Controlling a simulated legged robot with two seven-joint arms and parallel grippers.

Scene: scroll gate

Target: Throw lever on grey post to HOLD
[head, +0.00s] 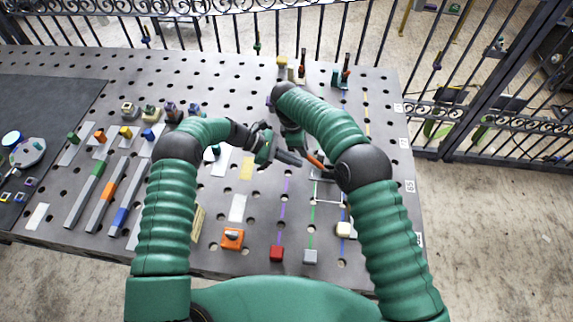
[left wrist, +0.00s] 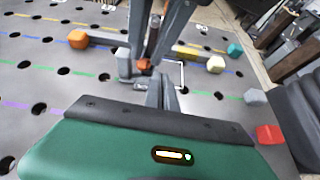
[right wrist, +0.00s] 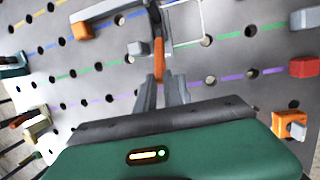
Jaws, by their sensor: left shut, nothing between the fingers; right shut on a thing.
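The lever's orange handle (right wrist: 158,58) shows straight ahead in the right wrist view, beside a grey block (right wrist: 138,48) that looks like the post. In the head view the handle (head: 316,158) is partly hidden by my arm. My right gripper (right wrist: 157,84) is shut on the orange handle. My left gripper (head: 294,159) is shut and empty, close to the right one. In the left wrist view the left fingers (left wrist: 163,88) point toward the grey post (left wrist: 124,64) and the orange handle (left wrist: 145,65). No HOLD mark is readable.
A white outline (right wrist: 183,22) is drawn beside the post. Red (head: 277,254), grey (head: 310,256), cream (head: 343,229) and orange (head: 232,239) blocks sit on the table's near side. Several colored sliders stand at left. My two forearms are close together over the perforated table.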

